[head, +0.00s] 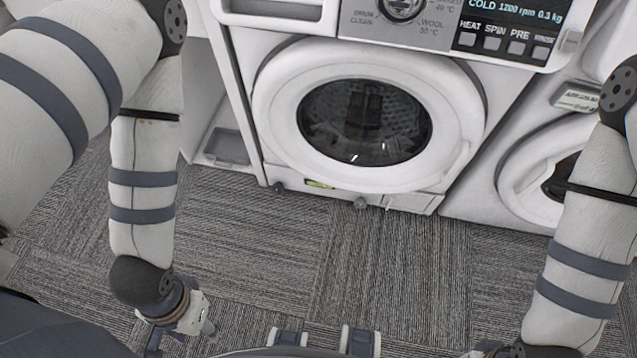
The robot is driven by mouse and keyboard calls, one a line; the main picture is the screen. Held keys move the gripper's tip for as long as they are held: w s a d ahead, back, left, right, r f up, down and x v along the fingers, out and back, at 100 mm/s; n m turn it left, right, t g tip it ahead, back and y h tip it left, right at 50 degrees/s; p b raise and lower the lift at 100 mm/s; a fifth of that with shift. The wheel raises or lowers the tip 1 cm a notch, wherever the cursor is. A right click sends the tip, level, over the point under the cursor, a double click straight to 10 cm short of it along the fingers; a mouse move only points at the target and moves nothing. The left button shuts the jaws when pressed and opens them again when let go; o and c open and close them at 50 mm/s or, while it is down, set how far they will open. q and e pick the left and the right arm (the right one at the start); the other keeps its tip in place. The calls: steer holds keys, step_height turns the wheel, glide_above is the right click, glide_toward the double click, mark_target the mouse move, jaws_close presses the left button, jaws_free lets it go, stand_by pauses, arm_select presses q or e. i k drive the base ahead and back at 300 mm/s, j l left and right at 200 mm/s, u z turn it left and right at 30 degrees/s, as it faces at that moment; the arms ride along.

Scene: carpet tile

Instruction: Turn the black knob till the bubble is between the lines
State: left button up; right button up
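A white washing machine (250,105) stands ahead on the carpet, its round door closed. A small yellow-green bubble level (319,185) sits low on its front; bubble and lines are too small to make out. Two small foot-like knobs show under the front edge, a dark one (279,187) left of the level and a greyer one (361,203) to its right. My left gripper (207,331) is low at the lower left, pointing down, well apart from both; its finger opening is unclear. My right gripper (488,349) is partly cut off at the bottom edge, far from the knobs.
A second white machine (518,180) stands close on the right, and a white cabinet-like unit (205,110) with a grey recess is on the left. The grey carpet (330,260) in front of the washer is clear. The control panel (430,25) is at the top.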

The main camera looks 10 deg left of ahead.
mark_target(277, 187)
steer(key=u, duration=0.9)
